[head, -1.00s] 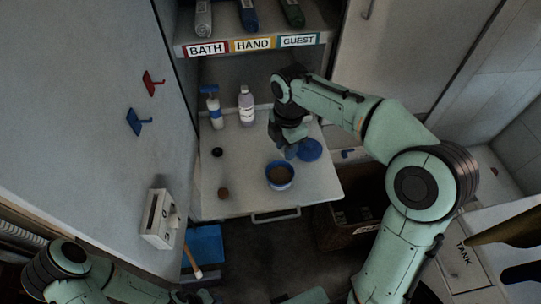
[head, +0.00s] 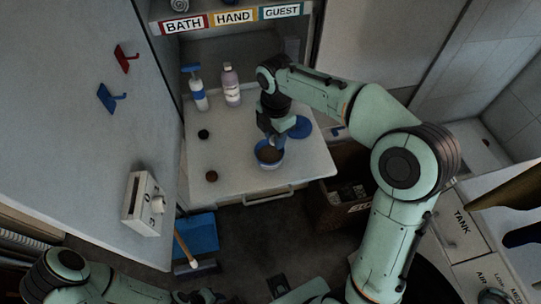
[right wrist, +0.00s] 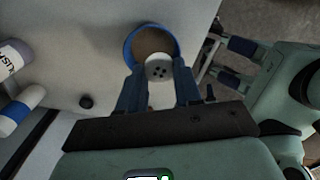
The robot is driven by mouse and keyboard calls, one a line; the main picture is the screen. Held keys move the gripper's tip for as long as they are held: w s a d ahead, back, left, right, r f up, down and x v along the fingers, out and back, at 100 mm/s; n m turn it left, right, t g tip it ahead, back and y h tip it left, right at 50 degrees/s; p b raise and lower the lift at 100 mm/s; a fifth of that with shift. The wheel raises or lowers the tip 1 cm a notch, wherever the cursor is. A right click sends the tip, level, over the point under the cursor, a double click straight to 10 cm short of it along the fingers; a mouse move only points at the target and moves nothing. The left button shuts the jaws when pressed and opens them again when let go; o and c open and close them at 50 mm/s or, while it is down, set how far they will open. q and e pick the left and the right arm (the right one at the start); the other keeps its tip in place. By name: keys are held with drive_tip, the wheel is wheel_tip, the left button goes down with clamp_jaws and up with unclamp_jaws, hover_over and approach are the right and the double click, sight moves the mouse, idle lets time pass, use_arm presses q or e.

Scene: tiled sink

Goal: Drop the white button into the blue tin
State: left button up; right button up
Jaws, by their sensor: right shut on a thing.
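The blue tin (head: 268,163) stands open on the white counter, with brown inside. It also shows in the right wrist view (right wrist: 131,45). My right gripper (head: 274,139) is at the tin's far side, pointing down at its mouth. In the right wrist view, my right gripper (right wrist: 158,78) is shut on the white button (right wrist: 158,69), a pale disc with several holes. There the button overlaps the tin's mouth and near rim; its exact height above the tin cannot be told. My left gripper (head: 205,297) is partly cut off at the bottom edge, its jaws unclear.
A blue round lid (head: 299,127) lies right of the tin. A small black knob-like thing (head: 203,134) and a brown one (head: 211,176) lie to the left. A pump bottle (head: 198,95) and a lilac bottle (head: 231,87) stand behind.

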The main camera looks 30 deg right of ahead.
drive_tip(key=o, duration=1.1)
use_arm(q)
drive_tip(key=w+r+p, duration=0.2)
drive_tip(key=r, duration=0.1)
drive_tip(key=shift+w+r+p, duration=0.2)
drive_tip(key=shift+r+p, duration=0.1)
drive_tip(key=shift+p, duration=0.1)
use_arm(e)
wheel_tip(320, 180, up, 14)
drive_tip(key=shift+f, duration=0.25)
